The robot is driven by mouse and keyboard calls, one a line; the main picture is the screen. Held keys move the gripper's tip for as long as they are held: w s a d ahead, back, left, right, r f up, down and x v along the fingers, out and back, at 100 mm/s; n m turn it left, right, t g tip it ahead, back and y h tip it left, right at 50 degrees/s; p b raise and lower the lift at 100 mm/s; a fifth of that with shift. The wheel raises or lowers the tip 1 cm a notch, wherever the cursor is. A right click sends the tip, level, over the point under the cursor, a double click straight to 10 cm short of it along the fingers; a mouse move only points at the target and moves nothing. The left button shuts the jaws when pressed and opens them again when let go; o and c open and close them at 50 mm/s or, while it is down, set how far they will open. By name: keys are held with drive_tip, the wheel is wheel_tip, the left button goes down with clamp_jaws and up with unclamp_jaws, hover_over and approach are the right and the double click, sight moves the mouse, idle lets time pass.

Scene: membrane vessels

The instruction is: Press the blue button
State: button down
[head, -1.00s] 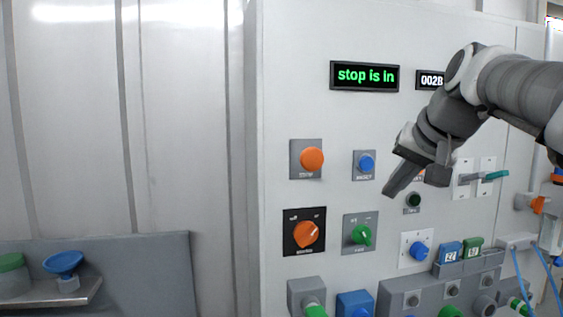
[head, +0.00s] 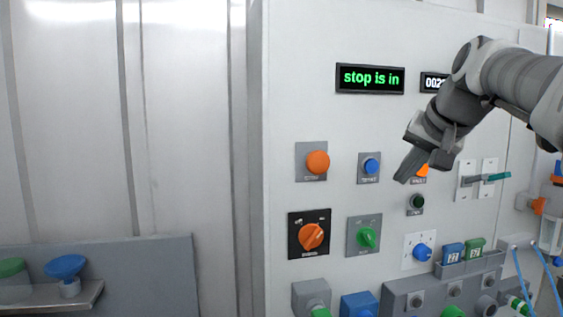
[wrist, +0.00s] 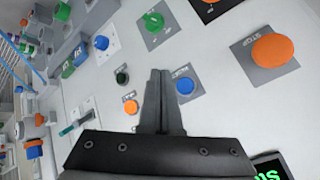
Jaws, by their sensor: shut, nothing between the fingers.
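The blue button (head: 371,166) sits on a small grey plate on the white panel, right of an orange stop button (head: 317,162). My gripper (head: 407,176) is shut and empty, to the right of the blue button and apart from it in the head view. In the wrist view the blue button (wrist: 185,86) lies just right of my shut fingertips (wrist: 159,74), its plate label partly readable as "RESET". Whether the fingertips touch the panel, I cannot tell.
Near my gripper are a small orange button (wrist: 131,107) and a dark green button (head: 416,202). Below are an orange knob (head: 312,236), a green knob (head: 367,238) and a blue knob (head: 422,252). A display (head: 370,78) above reads "stop is in".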

sight(374, 172)
drive_tip(key=w+a+p, duration=0.1)
drive_tip(key=w+p, duration=0.1)
drive_tip(key=w, duration=0.4)
drive_tip(key=shift+a, duration=0.15)
drive_tip(key=shift+w+p, duration=0.15)
drive_tip(key=shift+p, duration=0.2)
idle(1.6)
drive_tip(key=shift+w, duration=0.35)
drive_tip(key=shift+w+a+p, duration=0.15)
drive_tip(key=shift+w+p, duration=0.25)
drive_tip(key=shift+p, duration=0.05)
idle(0.5)
drive_tip(key=shift+s, duration=0.15)
drive_tip(key=shift+s+b, duration=0.45)
drive_tip(key=shift+s, duration=0.2)
